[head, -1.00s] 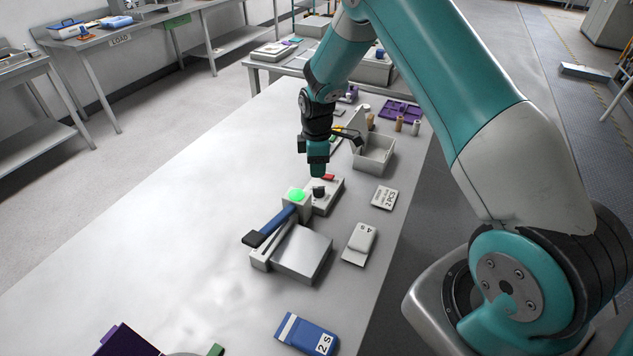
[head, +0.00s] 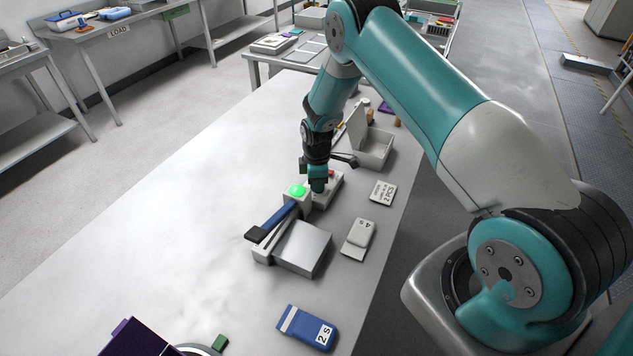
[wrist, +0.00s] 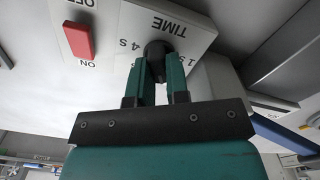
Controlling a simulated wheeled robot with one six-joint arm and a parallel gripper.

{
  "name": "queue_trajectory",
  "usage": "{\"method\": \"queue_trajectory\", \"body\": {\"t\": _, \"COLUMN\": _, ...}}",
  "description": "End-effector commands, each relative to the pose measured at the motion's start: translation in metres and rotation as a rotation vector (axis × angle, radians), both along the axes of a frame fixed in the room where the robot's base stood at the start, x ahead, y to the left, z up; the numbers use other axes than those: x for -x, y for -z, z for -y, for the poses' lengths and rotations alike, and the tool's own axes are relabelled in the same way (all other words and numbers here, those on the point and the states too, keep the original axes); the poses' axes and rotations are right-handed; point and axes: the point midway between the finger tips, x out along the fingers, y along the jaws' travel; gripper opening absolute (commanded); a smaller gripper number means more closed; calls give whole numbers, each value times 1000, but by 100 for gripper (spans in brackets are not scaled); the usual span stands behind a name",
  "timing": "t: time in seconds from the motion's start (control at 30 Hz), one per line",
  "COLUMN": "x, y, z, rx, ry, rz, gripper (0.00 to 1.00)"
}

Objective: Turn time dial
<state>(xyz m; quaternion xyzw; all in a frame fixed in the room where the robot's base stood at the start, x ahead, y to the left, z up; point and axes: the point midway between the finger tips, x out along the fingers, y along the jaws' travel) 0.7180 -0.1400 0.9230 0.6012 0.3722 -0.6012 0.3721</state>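The time dial (wrist: 158,48) is a round black knob on a white control box (wrist: 205,22) marked TIME, with 4 S and a partly covered label beside it. My gripper (wrist: 160,65) is at the dial in the wrist view, its two teal fingers at either side of the knob with a narrow gap between them. Whether they press on it I cannot tell. In the head view my gripper (head: 318,186) points down at the control box (head: 334,188) and hides the dial. The dial's pointer is not visible.
A red ON/OFF switch (wrist: 78,40) is beside the dial. A lit green button (head: 297,190) and a blue lever (head: 272,222) are close by. A 4 S block (head: 362,233), a 2 PCS card (head: 383,193) and a blue 2 S pack (head: 307,328) lie on the table. The table's left is clear.

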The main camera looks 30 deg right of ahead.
Motion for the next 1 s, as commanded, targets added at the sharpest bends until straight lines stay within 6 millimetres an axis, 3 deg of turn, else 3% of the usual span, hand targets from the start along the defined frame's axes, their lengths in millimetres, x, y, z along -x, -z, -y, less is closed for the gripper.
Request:
{"method": "queue_trajectory", "body": {"t": 0.47, "x": -1, "y": 1, "z": 0, "rx": 0, "ry": 77, "rz": 2, "gripper": 0}}
{"method": "queue_trajectory", "body": {"t": 1.0, "x": -3, "y": 2, "z": 2, "rx": 0, "ry": 536, "rz": 4, "gripper": 0}}
